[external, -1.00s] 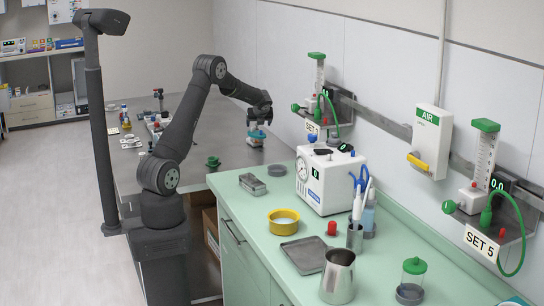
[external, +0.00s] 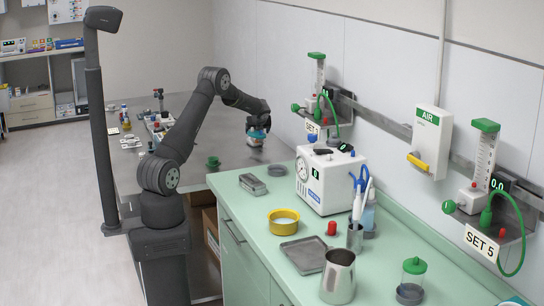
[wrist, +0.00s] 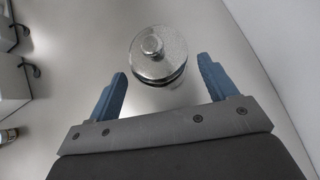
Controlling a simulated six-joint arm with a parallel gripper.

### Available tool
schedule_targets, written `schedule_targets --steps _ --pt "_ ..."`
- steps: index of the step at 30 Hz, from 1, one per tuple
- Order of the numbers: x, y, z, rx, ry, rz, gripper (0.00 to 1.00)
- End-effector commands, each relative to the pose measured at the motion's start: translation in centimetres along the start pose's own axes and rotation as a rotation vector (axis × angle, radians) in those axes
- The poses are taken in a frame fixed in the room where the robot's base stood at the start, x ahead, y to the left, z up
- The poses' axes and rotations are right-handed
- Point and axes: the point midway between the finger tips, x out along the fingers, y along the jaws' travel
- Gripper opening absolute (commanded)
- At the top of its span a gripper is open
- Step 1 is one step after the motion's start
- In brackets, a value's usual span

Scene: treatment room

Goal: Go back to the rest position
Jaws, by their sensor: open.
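My gripper (external: 257,134) is over the far grey steel bench in the external view, pointing down. In the wrist view my gripper (wrist: 162,80) shows its two blue fingers spread wide, with nothing clamped. A round shiny metal object with a small knob on top (wrist: 170,58) stands just beyond and partly between the fingertips, with a gap to each finger. In the external view this metal object (external: 255,142) is small under the fingers and partly hidden by them.
The green counter (external: 235,200) in front holds a white machine (external: 330,180), a yellow bowl (external: 284,221), a metal jug (external: 338,278) and trays. A green item (external: 213,162) sits on the steel bench. Wall-mounted flowmeters (external: 318,85) stand right of my gripper.

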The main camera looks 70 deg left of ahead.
Motion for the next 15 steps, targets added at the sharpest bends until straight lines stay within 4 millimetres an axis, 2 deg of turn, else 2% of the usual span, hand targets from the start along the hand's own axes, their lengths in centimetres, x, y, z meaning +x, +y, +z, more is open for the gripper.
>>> schedule_targets --steps 3,7,12,15 --pt "1.9 0.0 -0.1 0.001 0.001 0.000 0.78" --pt "3.2 0.0 0.0 0.000 0.000 0.000 0.78" --pt "4.1 0.0 -0.2 0.001 0.000 0.000 0.78" --pt "3.8 0.0 0.0 0.001 -0.001 -0.001 0.78"
